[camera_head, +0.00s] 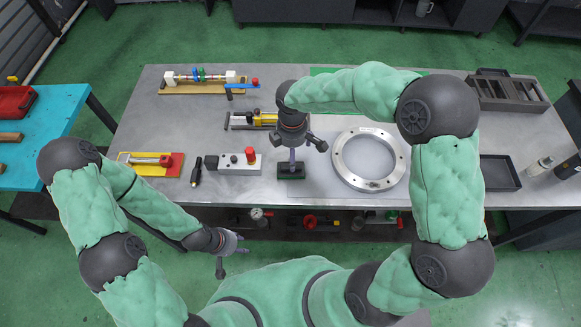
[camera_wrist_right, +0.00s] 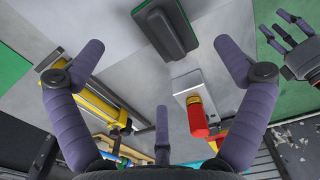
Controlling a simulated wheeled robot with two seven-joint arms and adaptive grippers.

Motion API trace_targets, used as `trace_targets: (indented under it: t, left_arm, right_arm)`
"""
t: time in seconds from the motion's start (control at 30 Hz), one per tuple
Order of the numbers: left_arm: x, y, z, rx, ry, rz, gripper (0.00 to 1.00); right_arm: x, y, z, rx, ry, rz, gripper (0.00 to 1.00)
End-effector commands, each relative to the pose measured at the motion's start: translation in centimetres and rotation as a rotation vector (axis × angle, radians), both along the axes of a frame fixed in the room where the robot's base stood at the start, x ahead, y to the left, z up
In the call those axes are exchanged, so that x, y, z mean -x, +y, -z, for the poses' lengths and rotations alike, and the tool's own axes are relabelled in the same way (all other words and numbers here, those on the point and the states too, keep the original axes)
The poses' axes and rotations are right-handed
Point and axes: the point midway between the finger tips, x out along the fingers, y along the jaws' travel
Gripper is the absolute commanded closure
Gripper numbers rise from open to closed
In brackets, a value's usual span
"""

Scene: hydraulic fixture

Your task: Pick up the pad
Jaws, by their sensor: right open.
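The pad, a dark block with a green edge, lies on the grey table (camera_head: 140,140) near its front edge, in the head view (camera_head: 291,174). It shows at the top of the right wrist view (camera_wrist_right: 166,28). My right gripper (camera_head: 295,150) is above and just behind the pad, with one finger overlapping it in the head view. In the wrist view its three fingers (camera_wrist_right: 158,85) are spread and empty, and the pad lies beyond them. My left gripper (camera_head: 232,253) hangs in front of the table, open and empty, and its spread fingers also show in the wrist view (camera_wrist_right: 278,32).
A metal ring flange (camera_head: 344,174) lies right of the pad. A grey block with a red knob (camera_head: 240,162) lies left of it. A black tray (camera_head: 499,173) stands at right. Bare table surrounds the pad.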

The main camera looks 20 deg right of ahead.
Motion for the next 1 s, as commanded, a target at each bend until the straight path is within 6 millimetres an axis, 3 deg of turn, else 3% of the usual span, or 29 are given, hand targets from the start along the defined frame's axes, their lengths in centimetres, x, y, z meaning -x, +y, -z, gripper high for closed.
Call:
trace_targets:
  t: [0.1,0.37,0.63,0.9,0.93,1.0]
  left_arm:
    - [0.0,0.0,0.6,0.0,-0.001,0.0,0.6]
    - [-0.1,0.0,1.0,0.0,-0.001,0.0,0.6]
    - [-0.1,0.0,2.2,0.0,-0.001,0.0,0.6]
    - [-0.1,0.0,2.2,0.0,-0.001,0.0,0.6]
    - [-0.1,0.0,2.2,0.0,-0.001,0.0,0.6]
    - [-0.1,0.0,2.2,0.0,-0.001,0.0,0.6]
  right_arm:
    - [0.0,0.0,2.0,0.0,0.003,0.0,0.0]
    - [-0.1,0.1,3.7,-0.001,0.0,0.002,0.0]
    - [-0.1,0.4,7.4,0.0,0.002,0.001,0.0]
    - [-0.2,0.4,7.8,-0.002,-0.001,0.002,0.0]
    - [-0.2,0.4,7.8,-0.002,-0.001,0.002,0.03]
    - [-0.2,0.4,7.8,-0.002,-0.001,0.002,0.23]
